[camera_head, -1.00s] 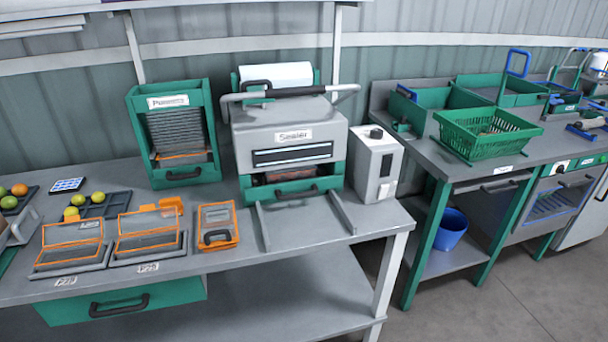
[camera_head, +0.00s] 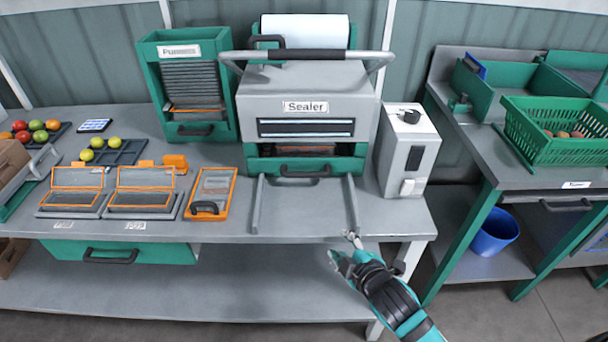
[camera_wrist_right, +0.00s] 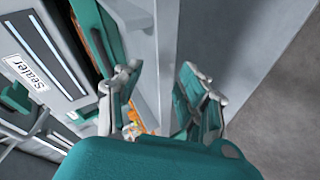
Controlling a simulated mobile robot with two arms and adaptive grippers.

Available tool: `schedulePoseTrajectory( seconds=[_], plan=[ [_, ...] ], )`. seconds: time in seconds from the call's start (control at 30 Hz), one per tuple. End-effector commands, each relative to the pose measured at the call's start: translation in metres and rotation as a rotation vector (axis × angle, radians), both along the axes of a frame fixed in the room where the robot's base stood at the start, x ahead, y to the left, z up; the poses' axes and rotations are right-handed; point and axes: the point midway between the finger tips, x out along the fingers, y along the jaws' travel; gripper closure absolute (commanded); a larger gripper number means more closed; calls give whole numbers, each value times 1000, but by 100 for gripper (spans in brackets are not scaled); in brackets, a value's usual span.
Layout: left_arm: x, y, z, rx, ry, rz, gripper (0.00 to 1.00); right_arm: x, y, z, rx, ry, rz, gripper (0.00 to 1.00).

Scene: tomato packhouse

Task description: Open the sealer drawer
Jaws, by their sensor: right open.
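The sealer (camera_head: 307,100) is a grey machine with a labelled front and a bar handle on top, standing on the bench. Its green drawer (camera_head: 330,164) is at the bottom of the front, with a dark handle (camera_head: 305,171); it looks shut. Two grey rails (camera_head: 257,205) run forward from it on the bench. My right gripper (camera_head: 342,247) is open and empty at the bench's front edge, in front of the right rail and apart from the drawer handle. In the right wrist view the sealer (camera_wrist_right: 45,60) lies tilted at the left, beside the open fingers (camera_wrist_right: 163,103). My left gripper is not seen.
A white box with a dial (camera_head: 407,150) stands right of the sealer. A green punnet dispenser (camera_head: 155,100) and an orange-framed tray (camera_head: 212,193) are at its left. A green bench drawer (camera_head: 150,252) hangs below the benchtop. The bench between the rails is clear.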

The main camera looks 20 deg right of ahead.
Motion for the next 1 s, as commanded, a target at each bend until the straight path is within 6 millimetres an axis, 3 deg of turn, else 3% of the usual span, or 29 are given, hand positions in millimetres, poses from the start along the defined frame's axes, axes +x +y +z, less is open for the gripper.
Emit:
schedulePoseTrajectory(
  seconds=[0.03, 0.1, 0.33, 0.57, 1.0],
  plan=[
    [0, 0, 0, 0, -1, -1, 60, 14, 0, 21, -74, -78, 52, 60],
    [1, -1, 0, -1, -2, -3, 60, 27, 3, 36, -162, -157, 113, 60],
    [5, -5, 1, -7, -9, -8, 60, 50, 9, 67, -336, -316, 222, 60],
    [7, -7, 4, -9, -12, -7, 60, 79, 14, 65, -347, -328, 228, 60],
    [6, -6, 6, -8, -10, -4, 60, 173, 25, 47, -345, -326, 227, 60]
  ],
)
